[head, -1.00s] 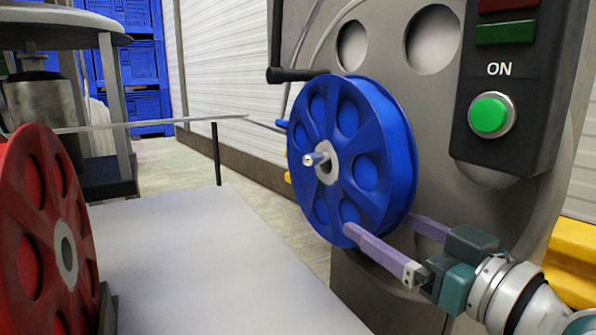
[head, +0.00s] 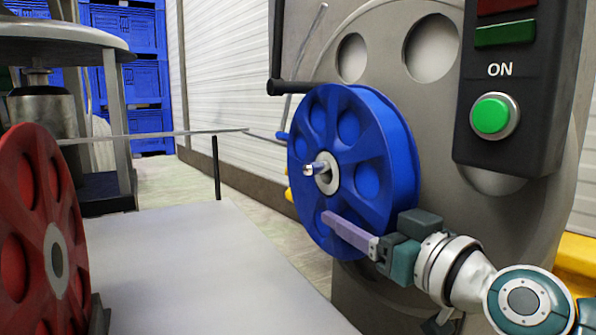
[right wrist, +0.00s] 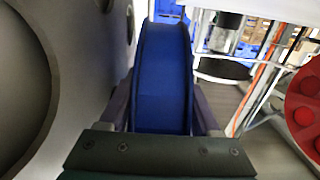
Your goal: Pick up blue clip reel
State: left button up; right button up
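The blue clip reel (head: 367,180) hangs upright on a metal spindle (head: 322,168) on the grey machine. My right gripper (head: 345,231) is at the reel's lower right rim. One finger lies across the near face, and the other is hidden behind the reel. In the right wrist view, the blue reel (right wrist: 163,80) stands between the two fingers of the right gripper (right wrist: 162,108). The fingers are spread on either side of its rim, close to it; a firm grip does not show. My left gripper is not in view.
A red reel (head: 27,190) stands at the left by a grey tabletop (head: 210,270). The machine has a dark crank (head: 300,88) above the blue reel and a control box with a green button (head: 492,116) at the right. Blue crates (head: 125,80) are stacked behind.

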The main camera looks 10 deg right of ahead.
aim_at(340, 206)
grip_shut()
dwell(0.4)
jog(key=shift+r, duration=0.1)
jog(key=shift+r+p, duration=0.5)
jog(key=shift+p, duration=0.05)
jog(key=a+p, duration=0.1)
jog(key=s+a+r+p, duration=0.1)
jog(key=shift+a+p, duration=0.35)
jog(key=shift+p, duration=0.05)
jog(key=s+a+p, duration=0.3)
jog(key=s+a, duration=0.2)
jog(key=a, duration=0.9)
jog(key=shift+a+f, duration=0.15)
jog(key=shift+f, duration=0.15)
